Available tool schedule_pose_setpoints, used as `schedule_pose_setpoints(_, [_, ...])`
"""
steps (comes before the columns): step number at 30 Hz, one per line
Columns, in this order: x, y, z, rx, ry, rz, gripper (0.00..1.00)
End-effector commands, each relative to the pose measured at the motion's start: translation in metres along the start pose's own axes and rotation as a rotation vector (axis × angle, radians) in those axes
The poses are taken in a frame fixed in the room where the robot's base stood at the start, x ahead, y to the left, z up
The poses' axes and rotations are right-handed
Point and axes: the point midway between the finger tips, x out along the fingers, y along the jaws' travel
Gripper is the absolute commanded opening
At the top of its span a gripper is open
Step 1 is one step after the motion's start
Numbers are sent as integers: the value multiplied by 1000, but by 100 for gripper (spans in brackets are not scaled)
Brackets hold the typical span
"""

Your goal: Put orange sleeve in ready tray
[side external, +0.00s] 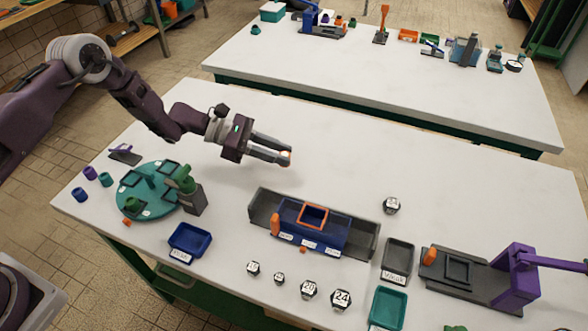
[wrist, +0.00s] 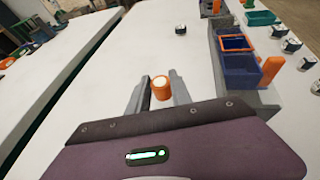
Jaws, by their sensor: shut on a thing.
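My gripper (side external: 286,158) is held out above the white table, left of and behind the blue box unit. In the wrist view my gripper (wrist: 160,92) is shut on the orange sleeve (wrist: 161,94), a short upright cylinder with a pale top. In the side view the sleeve is mostly hidden by the fingers. Three small trays lie near the front: a blue tray (side external: 205,241) with a white label, a dark grey tray (side external: 398,246) with a label, and a teal tray (side external: 402,299). I cannot read for certain which is the ready tray.
A blue box with an orange-rimmed opening (side external: 302,213) sits in a grey rail (side external: 262,212). A teal turntable (side external: 131,201) stands left, a purple clamp device (side external: 516,272) right. Several numbered hex pieces (side external: 309,289) lie at the front. The table's back middle is clear.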

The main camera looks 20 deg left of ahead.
Motion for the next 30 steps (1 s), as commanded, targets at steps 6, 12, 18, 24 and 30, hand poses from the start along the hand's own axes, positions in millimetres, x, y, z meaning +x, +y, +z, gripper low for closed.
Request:
schedule_pose_setpoints(6, [15,0,-36,1,0,0,0])
schedule_pose_setpoints(12, [16,0,-38,2,-1,1,0])
schedule_pose_setpoints(18, [17,0,-41,2,-1,1,28])
schedule_pose_setpoints(24, [17,0,-41,2,-1,1,47])
schedule_pose_setpoints(30, [16,0,-40,2,-1,1,47])
